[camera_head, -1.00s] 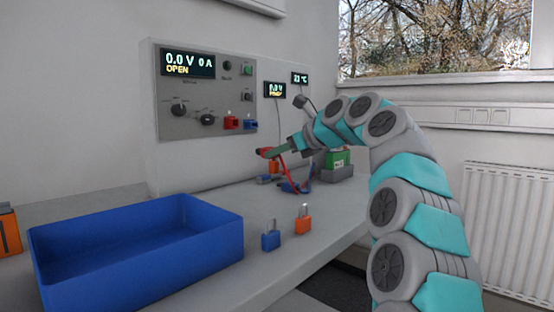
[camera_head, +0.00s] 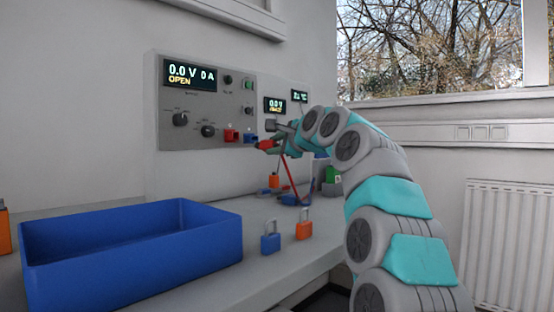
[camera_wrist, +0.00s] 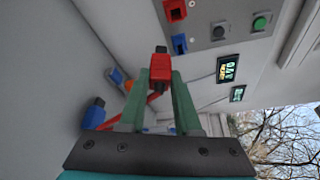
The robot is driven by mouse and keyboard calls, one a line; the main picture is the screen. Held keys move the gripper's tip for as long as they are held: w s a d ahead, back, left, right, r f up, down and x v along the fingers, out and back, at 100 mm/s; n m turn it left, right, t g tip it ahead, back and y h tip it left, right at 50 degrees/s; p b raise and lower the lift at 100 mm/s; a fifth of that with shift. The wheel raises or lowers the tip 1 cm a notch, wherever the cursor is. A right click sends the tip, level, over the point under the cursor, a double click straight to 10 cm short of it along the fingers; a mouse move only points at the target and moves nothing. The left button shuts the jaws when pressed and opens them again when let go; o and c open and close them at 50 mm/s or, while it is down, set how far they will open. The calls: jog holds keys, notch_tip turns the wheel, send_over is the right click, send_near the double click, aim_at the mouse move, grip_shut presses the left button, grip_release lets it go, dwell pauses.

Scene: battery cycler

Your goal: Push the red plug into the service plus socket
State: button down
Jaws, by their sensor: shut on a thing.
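The red plug (camera_head: 266,145) is held between the green fingers of my gripper (camera_head: 275,145), with its red cable hanging toward the bench. In the wrist view the plug (camera_wrist: 160,66) sits between the fingertips of my gripper (camera_wrist: 160,82). A red socket (camera_head: 231,135) is on the grey panel, left of the plug and apart from it; I take it for the plus socket, though no label is readable. It also shows at the top of the wrist view (camera_wrist: 175,10). A blue socket (camera_head: 250,138) is right beside it, nearer the plug.
A blue plug (camera_wrist: 95,112) lies low on the bench. A blue bin (camera_head: 130,255) stands at the front left. A blue padlock (camera_head: 270,238) and an orange padlock (camera_head: 303,225) stand on the bench. Panel knobs (camera_head: 208,130) are left of the sockets.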

jog(key=shift+a+n+t+b, duration=0.25)
jog(key=shift+n+t+b, duration=0.2)
jog(key=shift+n, duration=0.25)
jog(key=w+a+r+n+t+p, duration=0.1)
jog(key=w+a+r+n+p, duration=0.1)
jog(key=a, duration=0.3)
jog(key=shift+w+a+r, duration=0.25)
jog(key=shift+w+a, duration=0.15)
jog(key=shift+w, duration=0.1)
jog(key=shift+r+p, duration=0.1)
jog(key=shift+p, duration=0.3)
dwell(1.3)
jog(key=shift+w+a+p, duration=0.95)
jog(key=shift+a+p, duration=0.3)
jog(key=shift+p, duration=0.55)
dwell(2.1)
jog(key=c, duration=0.5)
grip_release()
